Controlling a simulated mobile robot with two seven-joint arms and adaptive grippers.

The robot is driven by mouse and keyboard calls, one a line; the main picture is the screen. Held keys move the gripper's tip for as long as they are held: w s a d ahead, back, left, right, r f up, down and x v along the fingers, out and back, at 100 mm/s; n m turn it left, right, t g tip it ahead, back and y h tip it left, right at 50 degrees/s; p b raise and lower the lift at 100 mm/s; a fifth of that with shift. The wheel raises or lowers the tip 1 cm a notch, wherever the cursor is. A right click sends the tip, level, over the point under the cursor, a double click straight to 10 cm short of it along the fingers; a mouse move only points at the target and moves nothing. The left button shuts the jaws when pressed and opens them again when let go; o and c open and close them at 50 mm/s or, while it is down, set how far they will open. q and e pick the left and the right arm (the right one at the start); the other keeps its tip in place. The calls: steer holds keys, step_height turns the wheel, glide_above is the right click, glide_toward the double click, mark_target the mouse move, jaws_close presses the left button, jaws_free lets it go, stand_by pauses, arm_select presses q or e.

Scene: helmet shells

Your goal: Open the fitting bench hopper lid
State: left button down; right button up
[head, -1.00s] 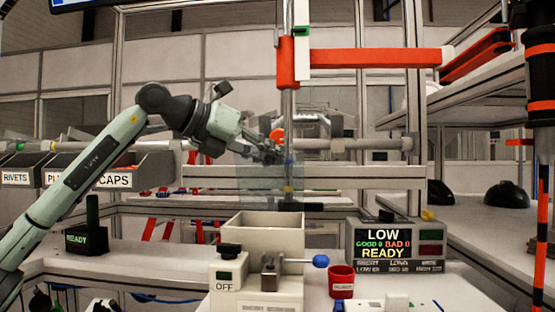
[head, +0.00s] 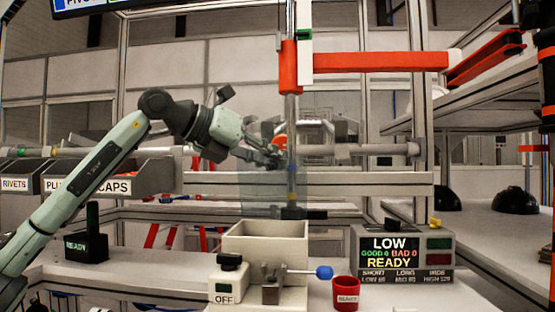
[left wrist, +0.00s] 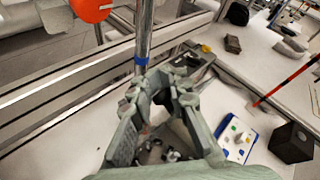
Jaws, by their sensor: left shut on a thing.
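The fitting bench hopper (head: 235,243) is a beige open-topped box in the middle of the head view. Its lid (head: 258,190) is a see-through grey panel that stands upright above the hopper's back; the hopper mouth is uncovered. My right gripper is in neither view.
A metal post (head: 292,120) with a red arm (head: 375,62) stands right behind the lid. A READY display (head: 400,245) and a red cup (head: 346,292) are to the right. An OFF switch box (head: 226,280) stands in front. Parts bins (head: 120,178) are at left.

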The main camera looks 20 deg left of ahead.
arm_select(q)
steer(key=c, duration=1.5)
jaws_free()
steer(key=shift+w+a+f, duration=0.25)
steer(key=shift+a+f, duration=0.3)
steer(key=shift+a, duration=0.05)
steer(key=shift+o, duration=0.2)
steer(key=shift+d, duration=0.15)
steer(key=shift+r, duration=0.1)
steer(key=shift+s+r, duration=0.15)
steer(key=v, duration=1.1)
steer(key=shift+s+r, duration=0.15)
steer(key=shift+s, duration=0.1)
